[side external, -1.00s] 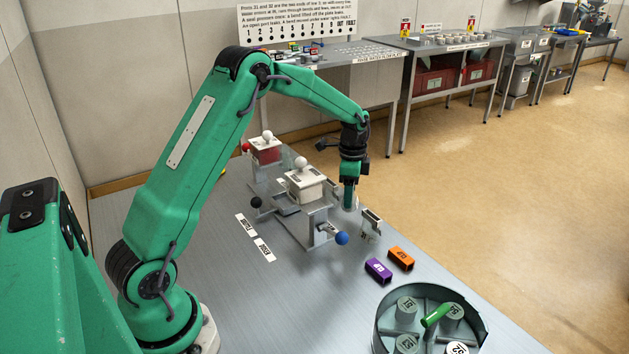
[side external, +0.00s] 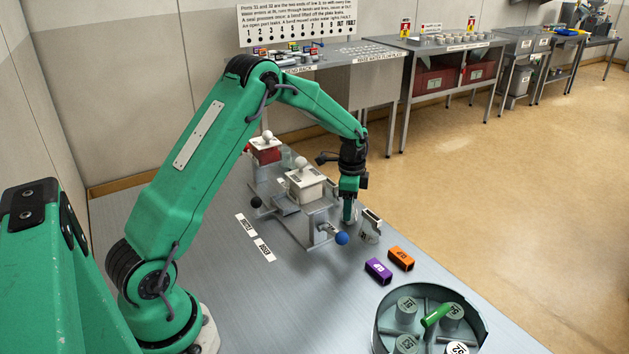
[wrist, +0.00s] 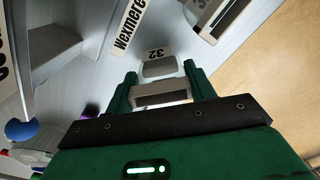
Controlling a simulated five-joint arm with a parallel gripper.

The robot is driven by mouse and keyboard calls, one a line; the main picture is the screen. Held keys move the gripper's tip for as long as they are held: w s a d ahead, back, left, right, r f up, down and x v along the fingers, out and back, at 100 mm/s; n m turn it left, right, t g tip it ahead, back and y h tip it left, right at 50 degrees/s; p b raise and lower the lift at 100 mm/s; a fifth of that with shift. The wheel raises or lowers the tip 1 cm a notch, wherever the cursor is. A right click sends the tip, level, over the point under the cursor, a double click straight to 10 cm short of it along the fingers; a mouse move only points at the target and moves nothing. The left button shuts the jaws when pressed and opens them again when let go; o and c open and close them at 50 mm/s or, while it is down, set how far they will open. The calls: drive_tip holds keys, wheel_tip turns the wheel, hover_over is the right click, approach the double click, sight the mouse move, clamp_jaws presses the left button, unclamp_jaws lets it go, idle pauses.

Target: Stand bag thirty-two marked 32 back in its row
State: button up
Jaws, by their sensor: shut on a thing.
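My gripper (side external: 349,205) is low over the bench, between the white-topped press and a grey upright piece (side external: 370,226). In the wrist view my gripper (wrist: 160,85) has a finger on each side of a pale grey bag (wrist: 160,69) and is shut on it. In the side view the bag (side external: 349,216) is a small pale shape under the fingertips, mostly hidden. I cannot tell whether its foot touches the bench.
The grey upright piece, with a dark slot (wrist: 218,14) and a partly cut-off label, stands close by. A press stand with white block (side external: 306,184) and blue knob (side external: 341,238) is on the left. Purple (side external: 379,270) and orange (side external: 401,258) blocks and a round divided tub (side external: 378,335) lie nearer.

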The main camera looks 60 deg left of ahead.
drive_tip(key=shift+f, duration=0.1)
drive_tip(key=o, duration=1)
drive_tip(key=shift+o, duration=0.2)
wheel_tip(320, 180, up, 11)
drive_tip(key=shift+r, duration=0.65)
